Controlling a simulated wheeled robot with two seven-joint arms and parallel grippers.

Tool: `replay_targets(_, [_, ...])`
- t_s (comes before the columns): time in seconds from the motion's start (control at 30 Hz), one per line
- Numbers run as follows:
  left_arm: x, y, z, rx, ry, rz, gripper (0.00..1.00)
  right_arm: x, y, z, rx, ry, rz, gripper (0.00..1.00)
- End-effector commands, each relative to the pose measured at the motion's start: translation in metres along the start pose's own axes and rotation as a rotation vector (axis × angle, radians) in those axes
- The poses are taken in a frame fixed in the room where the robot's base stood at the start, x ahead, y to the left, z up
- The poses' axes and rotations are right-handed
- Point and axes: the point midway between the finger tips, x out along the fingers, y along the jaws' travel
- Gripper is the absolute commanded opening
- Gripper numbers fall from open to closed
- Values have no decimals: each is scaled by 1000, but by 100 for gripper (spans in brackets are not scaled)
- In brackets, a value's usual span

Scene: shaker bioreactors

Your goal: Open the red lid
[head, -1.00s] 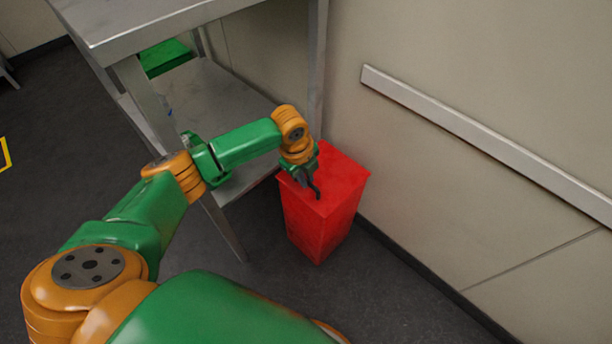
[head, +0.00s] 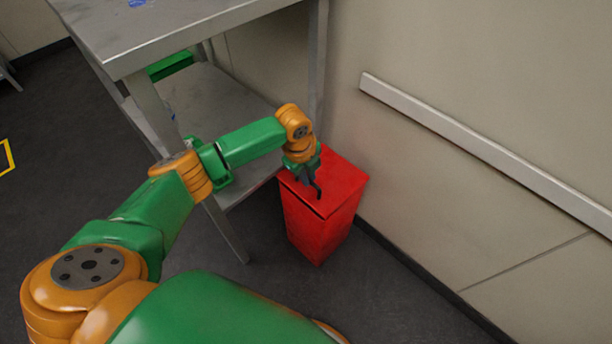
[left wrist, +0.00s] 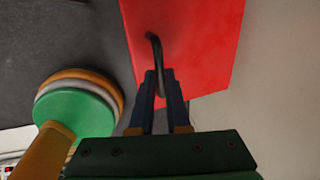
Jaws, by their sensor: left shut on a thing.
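The red lid (head: 336,180) tops a tall red bin (head: 318,228) standing on the floor by the wall. A thin dark line shows between lid and bin body near the front edge. A dark curved handle sits on the lid; it shows clearly in the left wrist view (left wrist: 154,50). My left gripper (head: 312,186) is over the lid's front left part, shut on the handle. In the left wrist view its two blue fingers (left wrist: 160,80) flank the handle, with the red lid (left wrist: 195,45) beyond. My right gripper is not in view.
A grey metal table (head: 150,40) with a lower shelf (head: 215,100) stands left of the bin, one leg close to it. A green object (head: 170,66) lies under the tabletop. The wall (head: 480,60) with a rail (head: 480,140) is at the right. Dark floor in front is open.

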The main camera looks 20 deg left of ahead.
Motion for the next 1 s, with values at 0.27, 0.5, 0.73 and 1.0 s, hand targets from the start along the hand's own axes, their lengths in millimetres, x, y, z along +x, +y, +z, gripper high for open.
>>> replay_targets(0.27, [-32,-32,-1,0,1,-12,0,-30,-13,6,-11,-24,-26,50])
replay_targets(0.5, [-43,-56,-1,0,1,-14,0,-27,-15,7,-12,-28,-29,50])
replay_targets(0.73, [-50,-71,-1,1,1,-11,0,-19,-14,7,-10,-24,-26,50])
replay_targets(1.0, [-53,-77,-1,1,2,-9,0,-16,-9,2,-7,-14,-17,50])
